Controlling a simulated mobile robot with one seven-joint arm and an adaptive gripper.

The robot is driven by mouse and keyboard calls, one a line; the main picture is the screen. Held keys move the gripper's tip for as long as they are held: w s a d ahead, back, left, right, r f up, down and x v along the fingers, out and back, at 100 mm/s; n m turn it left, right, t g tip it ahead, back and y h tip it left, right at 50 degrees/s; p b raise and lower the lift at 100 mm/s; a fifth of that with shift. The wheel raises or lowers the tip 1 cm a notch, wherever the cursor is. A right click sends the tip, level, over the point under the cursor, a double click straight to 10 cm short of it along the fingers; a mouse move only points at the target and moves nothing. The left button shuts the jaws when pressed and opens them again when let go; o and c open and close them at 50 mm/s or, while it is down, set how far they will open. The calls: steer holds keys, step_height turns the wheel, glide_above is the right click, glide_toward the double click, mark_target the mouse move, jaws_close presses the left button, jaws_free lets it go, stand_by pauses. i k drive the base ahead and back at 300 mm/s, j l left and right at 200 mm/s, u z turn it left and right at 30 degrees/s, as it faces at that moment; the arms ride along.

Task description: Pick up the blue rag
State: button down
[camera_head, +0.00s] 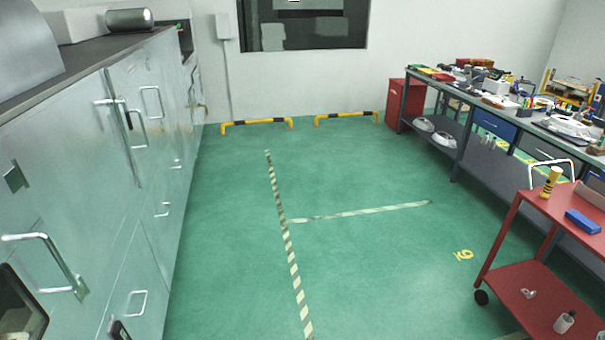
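A small blue block-shaped item (583,221) lies on the top shelf of the red cart (545,204) at the right edge of the view. It may be the folded blue rag, but it is too small for me to tell cloth from a box. I see no other clear blue rag. My gripper is not in view.
Steel cabinets (150,190) line the left. A cluttered workbench (462,105) stands at the right behind the cart. Yellow-black floor barriers (257,123) run along the back wall. The green floor (370,265) between is clear, with striped tape on it.

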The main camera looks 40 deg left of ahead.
mark_target(589, 226)
steer(key=u, duration=2.95)
steer(key=z, duration=3.4)
steer(key=i+j+z, duration=0.1)
steer(key=i+z, duration=0.15)
steer(key=z, duration=0.15)
steer(key=i+j+z, duration=0.2)
steer(key=z, duration=0.25)
